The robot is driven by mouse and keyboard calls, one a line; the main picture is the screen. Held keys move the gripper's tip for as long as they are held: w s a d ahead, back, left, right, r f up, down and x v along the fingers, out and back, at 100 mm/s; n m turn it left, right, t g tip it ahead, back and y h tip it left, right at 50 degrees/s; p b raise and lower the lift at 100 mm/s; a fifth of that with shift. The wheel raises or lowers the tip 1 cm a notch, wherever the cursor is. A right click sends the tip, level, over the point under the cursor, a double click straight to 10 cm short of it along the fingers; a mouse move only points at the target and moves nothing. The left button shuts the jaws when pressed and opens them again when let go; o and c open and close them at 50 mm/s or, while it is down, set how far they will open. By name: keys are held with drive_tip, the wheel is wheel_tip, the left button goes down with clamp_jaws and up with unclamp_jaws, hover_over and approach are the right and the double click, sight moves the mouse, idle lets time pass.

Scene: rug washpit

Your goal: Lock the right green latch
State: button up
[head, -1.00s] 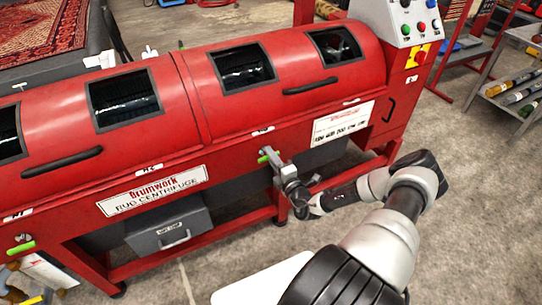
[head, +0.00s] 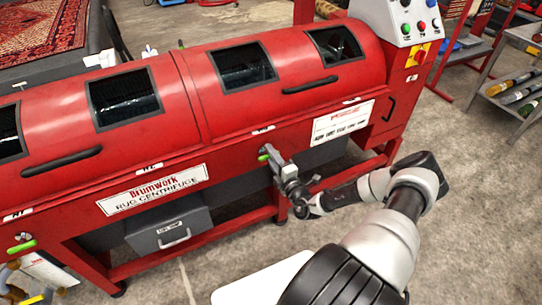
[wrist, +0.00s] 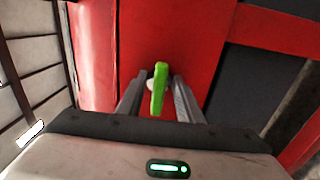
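The right green latch (head: 263,157) is on the red front of the rug centrifuge (head: 70,211), below the right lid. In the head view my gripper mostly hides it. In the wrist view the latch (wrist: 159,88) is a narrow green bar, nearly upright in the picture, with a pale pivot behind it. My gripper (wrist: 158,98) has one finger on each side of the latch, with visible gaps, so it is open. In the head view my gripper (head: 269,154) is right at the machine's front. I cannot tell whether a finger touches the latch.
Another green latch (head: 22,246) is at the left end of the front. A grey drawer box (head: 168,227) sits under the machine. The control panel (head: 411,20) is at the right end. A shelf cart (head: 515,85) stands at the far right. Open floor lies to the right.

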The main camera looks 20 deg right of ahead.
drive_tip(key=shift+s, duration=0.1)
drive_tip(key=s+p, duration=0.2)
drive_tip(key=s, duration=1.5)
drive_tip(key=shift+d, duration=0.3)
drive_tip(key=shift+s, duration=0.1)
